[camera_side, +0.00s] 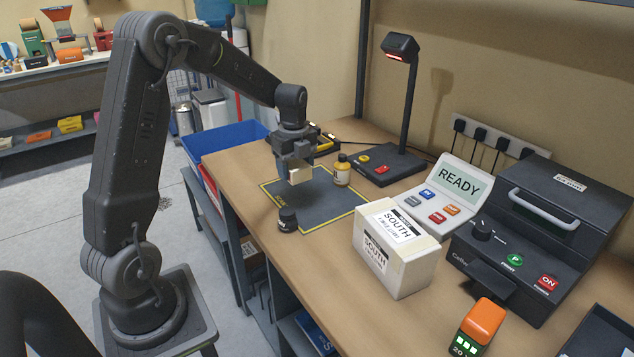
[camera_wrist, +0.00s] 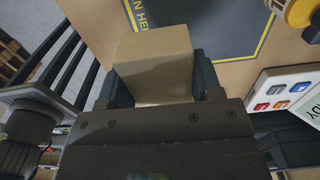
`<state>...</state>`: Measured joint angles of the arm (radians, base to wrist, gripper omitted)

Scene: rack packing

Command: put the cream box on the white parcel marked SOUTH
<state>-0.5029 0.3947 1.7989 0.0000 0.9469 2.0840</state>
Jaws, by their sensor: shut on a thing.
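My gripper (camera_side: 297,168) is shut on the cream box (camera_side: 300,176) and holds it above the dark mat. In the wrist view the cream box (camera_wrist: 152,62) sits between the two jaws of my gripper (camera_wrist: 155,85). The white parcel (camera_side: 403,272) stands upright on the bench, to the right of and nearer the side camera than my gripper. It bears SOUTH labels on its top and on its front side. Nothing rests on its top. The parcel does not show clearly in the wrist view.
The dark mat (camera_side: 325,205) has a yellow border. A lamp (camera_side: 402,110), a READY panel (camera_side: 452,185), a black machine (camera_side: 540,230) and an orange device (camera_side: 482,322) are around the parcel.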

